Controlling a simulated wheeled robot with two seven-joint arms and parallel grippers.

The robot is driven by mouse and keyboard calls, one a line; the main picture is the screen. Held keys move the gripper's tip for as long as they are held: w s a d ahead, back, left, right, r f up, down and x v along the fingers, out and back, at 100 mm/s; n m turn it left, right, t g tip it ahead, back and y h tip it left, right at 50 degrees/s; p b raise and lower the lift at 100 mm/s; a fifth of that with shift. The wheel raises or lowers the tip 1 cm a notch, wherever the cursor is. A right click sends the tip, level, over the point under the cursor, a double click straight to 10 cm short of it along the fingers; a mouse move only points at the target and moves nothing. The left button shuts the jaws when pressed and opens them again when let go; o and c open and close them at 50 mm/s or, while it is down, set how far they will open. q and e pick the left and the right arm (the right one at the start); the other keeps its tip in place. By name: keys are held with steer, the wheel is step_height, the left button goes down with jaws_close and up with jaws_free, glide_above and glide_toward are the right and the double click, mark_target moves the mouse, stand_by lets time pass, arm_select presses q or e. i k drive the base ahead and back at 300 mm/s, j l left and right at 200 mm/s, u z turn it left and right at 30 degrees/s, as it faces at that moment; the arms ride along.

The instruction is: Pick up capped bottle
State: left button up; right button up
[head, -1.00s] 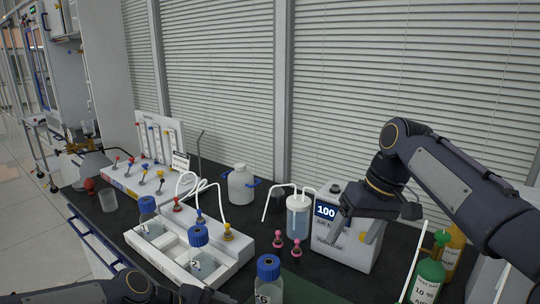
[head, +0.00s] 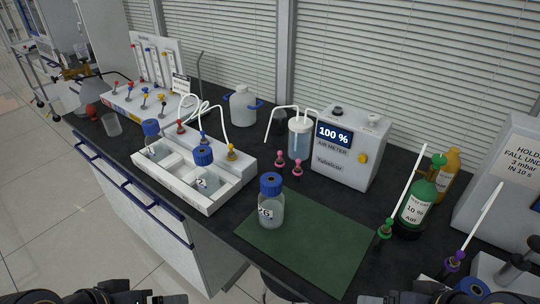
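A clear bottle with a blue cap (head: 270,205) and a dark-marked label stands upright on the green mat (head: 315,240). Two more blue-capped bottles stand in the white tray unit, one at its back (head: 151,142) and one nearer (head: 205,178). My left gripper (head: 172,299) is at the bottom edge, left of the mat and apart from the bottles. My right gripper (head: 372,299) is at the bottom edge, below the mat's right part. Both are cut off by the frame, so their fingers cannot be judged. Nothing touches the bottle on the mat.
The air meter (head: 345,150), reading 100 %, and a tubed vessel (head: 299,140) stand behind the mat. Green (head: 418,205) and yellow (head: 447,175) cylinders stand to the right. A white jug (head: 242,106) is at the back. The mat around the bottle is clear.

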mark_target(271, 209)
steer(key=z, duration=1.35)
steer(key=j+z, duration=0.1)
steer(key=j, duration=0.45)
steer(key=j+z, duration=0.1)
steer(key=j, duration=0.45)
steer(key=k+j+z, duration=0.15)
steer(key=j, duration=0.4)
steer(key=j+z, duration=0.1)
steer(key=j, duration=0.45)
